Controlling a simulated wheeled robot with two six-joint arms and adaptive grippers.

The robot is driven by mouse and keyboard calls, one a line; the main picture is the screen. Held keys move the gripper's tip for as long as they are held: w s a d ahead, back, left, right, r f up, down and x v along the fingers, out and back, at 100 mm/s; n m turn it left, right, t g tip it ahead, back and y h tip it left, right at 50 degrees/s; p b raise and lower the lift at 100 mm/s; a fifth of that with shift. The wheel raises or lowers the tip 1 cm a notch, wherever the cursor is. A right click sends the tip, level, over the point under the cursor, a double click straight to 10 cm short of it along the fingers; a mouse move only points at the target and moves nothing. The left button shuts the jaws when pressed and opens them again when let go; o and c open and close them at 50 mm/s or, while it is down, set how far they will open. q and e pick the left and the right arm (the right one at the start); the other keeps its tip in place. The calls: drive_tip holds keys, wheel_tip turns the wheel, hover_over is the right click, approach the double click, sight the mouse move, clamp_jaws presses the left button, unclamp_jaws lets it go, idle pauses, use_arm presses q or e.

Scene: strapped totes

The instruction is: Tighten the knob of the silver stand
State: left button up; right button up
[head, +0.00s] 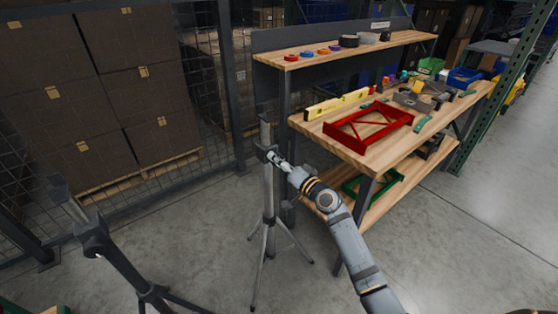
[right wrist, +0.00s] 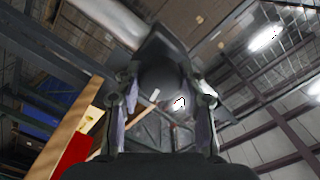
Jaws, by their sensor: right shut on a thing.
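The silver stand (head: 268,202) is a grey tripod standing upright on the floor, left of the workbench. Its dark collar sits partway up the pole. My right gripper (head: 276,158) comes in from the right at the collar and is shut on the knob. In the head view the fingers mostly hide the knob. In the right wrist view the dark round knob (right wrist: 162,82) sits between the two fingers of the right gripper (right wrist: 163,100), with a white mark near it. My left gripper is not in view.
A black stand (head: 95,238) is at the lower left. The wooden workbench (head: 312,128) at right carries a red frame (head: 368,126), a yellow level (head: 337,104) and tools. Stacked cartons (head: 130,85) stand behind a mesh fence. The floor between the stands is clear.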

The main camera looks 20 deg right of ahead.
drive_tip(key=m+p, duration=0.1)
drive_tip(key=m, duration=0.2)
drive_tip(key=shift+m, duration=0.4)
drive_tip(key=shift+m+p, duration=0.3)
drive_tip(key=shift+m, duration=1.5)
drive_tip(key=shift+m+p, duration=0.45)
drive_tip(key=shift+m, duration=0.05)
drive_tip(key=m+p, duration=0.1)
drive_tip(key=m, duration=0.3)
drive_tip(key=m+p, duration=0.2)
drive_tip(key=m, duration=0.2)
drive_tip(key=shift+m, duration=0.3)
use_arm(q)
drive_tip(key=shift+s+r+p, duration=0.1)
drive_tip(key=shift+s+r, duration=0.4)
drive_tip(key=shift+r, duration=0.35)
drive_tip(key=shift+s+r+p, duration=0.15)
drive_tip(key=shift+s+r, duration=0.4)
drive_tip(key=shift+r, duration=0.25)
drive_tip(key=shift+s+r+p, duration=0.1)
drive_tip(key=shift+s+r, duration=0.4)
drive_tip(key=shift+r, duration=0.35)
use_arm(e)
drive_tip(key=shift+f+m, duration=0.1)
drive_tip(key=shift+m, duration=1)
